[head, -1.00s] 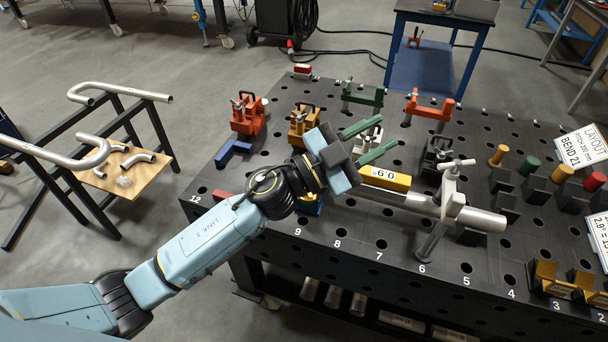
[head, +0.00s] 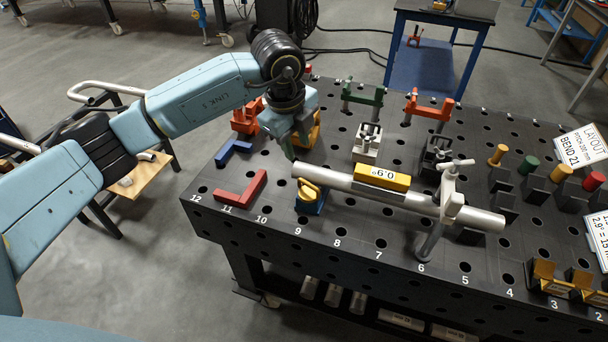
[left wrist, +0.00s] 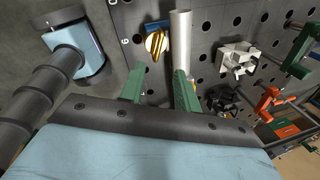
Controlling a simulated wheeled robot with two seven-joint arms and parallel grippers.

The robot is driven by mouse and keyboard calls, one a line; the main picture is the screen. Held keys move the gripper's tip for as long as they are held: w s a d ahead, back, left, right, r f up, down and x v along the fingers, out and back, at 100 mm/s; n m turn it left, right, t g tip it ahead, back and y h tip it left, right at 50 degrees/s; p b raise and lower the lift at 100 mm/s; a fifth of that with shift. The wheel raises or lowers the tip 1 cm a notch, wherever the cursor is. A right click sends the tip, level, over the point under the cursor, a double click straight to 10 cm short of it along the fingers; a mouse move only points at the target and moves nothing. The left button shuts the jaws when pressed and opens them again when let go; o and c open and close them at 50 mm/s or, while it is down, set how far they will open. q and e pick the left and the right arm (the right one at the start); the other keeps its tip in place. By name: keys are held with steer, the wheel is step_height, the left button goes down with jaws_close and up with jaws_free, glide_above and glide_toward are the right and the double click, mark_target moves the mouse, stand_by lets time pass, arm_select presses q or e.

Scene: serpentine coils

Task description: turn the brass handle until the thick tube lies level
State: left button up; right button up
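The thick grey tube (head: 340,180) runs across the dark table, held by a pale clamp stand (head: 451,205) near its right end. A yellow box (head: 383,178) on the tube shows digits that look like 0.9. The brass handle (head: 307,189) sits on a blue base (head: 311,205) under the tube's left end. My left gripper (head: 293,146) is just behind that end, pointing down. In the left wrist view its green fingers (left wrist: 159,86) are apart with nothing between them; the brass handle (left wrist: 155,44) and tube (left wrist: 180,38) lie beyond the tips. My right gripper is out of view.
A red angle block (head: 241,190) and blue block (head: 233,149) lie left of the handle. Orange (head: 247,116) and white (head: 367,144) clamps stand behind the tube. Colored pegs (head: 530,164) stand at right. The front left of the table is mostly clear.

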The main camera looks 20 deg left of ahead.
mark_target(305, 181)
arm_select(q)
steer(key=f, duration=0.4)
steer(key=w+f, duration=0.1)
steer(key=f, duration=0.3)
steer(key=w+d+f, duration=0.1)
steer(key=f, duration=0.3)
steer(key=shift+r, duration=0.1)
jaws_close()
